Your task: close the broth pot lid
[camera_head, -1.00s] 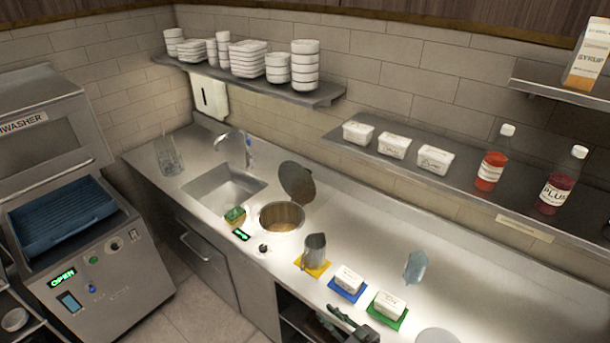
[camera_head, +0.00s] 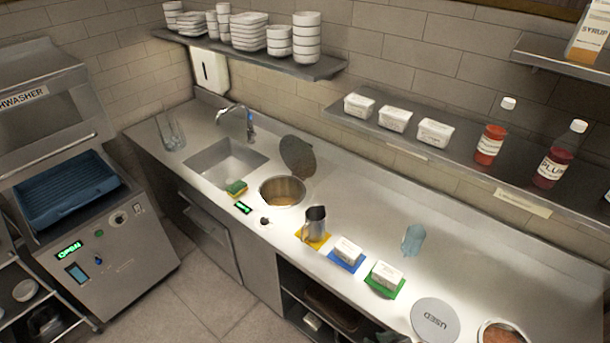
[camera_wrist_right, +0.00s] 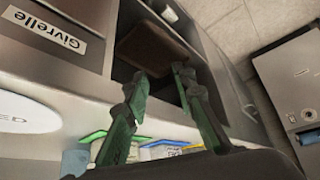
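The broth pot (camera_head: 283,191) is a round steel well sunk in the counter, with brownish broth inside. Its dark round lid (camera_head: 297,155) stands raised at the back rim, tilted up, so the pot is open. My right gripper shows in the right wrist view (camera_wrist_right: 160,78), with two green fingers spread apart and nothing between them. It is low in front of the counter, away from the pot and lid. My left gripper is in neither view.
A sponge (camera_head: 236,188) and sink (camera_head: 226,160) lie left of the pot. A metal jug (camera_head: 315,222) on a yellow mat and white tubs (camera_head: 348,250) stand to its right. A wall shelf (camera_head: 465,153) overhangs the back.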

